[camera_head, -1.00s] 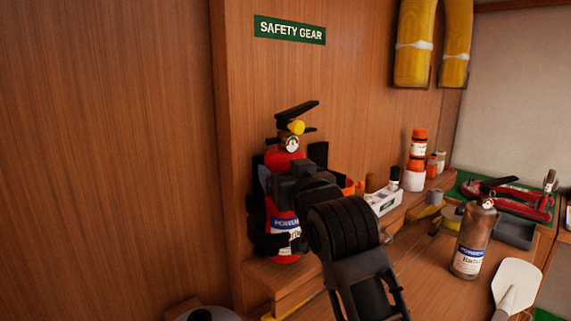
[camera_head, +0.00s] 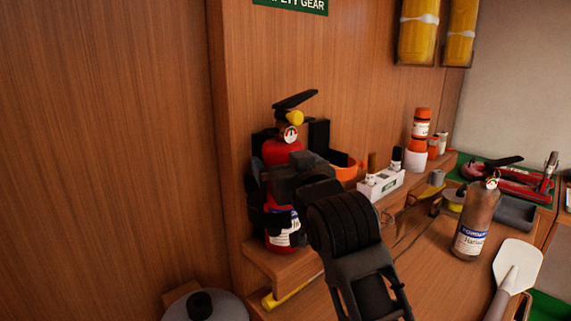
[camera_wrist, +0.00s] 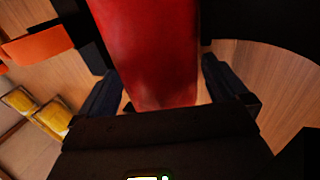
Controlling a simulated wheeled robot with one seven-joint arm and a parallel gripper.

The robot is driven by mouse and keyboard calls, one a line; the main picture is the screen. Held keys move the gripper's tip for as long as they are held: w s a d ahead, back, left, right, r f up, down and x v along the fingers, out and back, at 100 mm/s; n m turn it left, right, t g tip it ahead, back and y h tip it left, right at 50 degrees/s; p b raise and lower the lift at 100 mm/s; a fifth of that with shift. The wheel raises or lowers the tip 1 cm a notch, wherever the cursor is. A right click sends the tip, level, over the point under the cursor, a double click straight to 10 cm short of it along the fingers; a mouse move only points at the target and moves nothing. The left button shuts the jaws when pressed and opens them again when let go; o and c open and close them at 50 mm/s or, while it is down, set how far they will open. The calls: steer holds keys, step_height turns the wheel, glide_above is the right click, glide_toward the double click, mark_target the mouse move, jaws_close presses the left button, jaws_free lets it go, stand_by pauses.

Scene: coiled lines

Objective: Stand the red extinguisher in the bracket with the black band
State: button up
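The red extinguisher (camera_head: 281,152) is upright at the wall, with a black handle, yellow knob and white-blue label. Black bracket parts (camera_head: 319,134) show behind and beside it; my gripper hides much of them. I cannot tell whether its base touches the ledge. My gripper (camera_head: 280,180) is around the red body at mid-height. In the wrist view, the fingers of my gripper (camera_wrist: 165,92) lie on either side of the red body (camera_wrist: 155,50), close against it. An orange-banded bracket (camera_head: 346,171) is just to the right.
A wooden ledge (camera_head: 270,262) runs along the wall below. A white box (camera_head: 380,185) and orange-capped bottles (camera_head: 421,130) stand farther right. A brown extinguisher (camera_head: 474,222) stands on the bench. A grey round lid (camera_head: 215,307) is at the lower left.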

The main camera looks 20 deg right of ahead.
steer(key=s+a+b, duration=0.1)
steer(key=s+b, duration=0.1)
steer(key=s, duration=1)
steer(key=shift+r, duration=0.15)
stand_by(0.9)
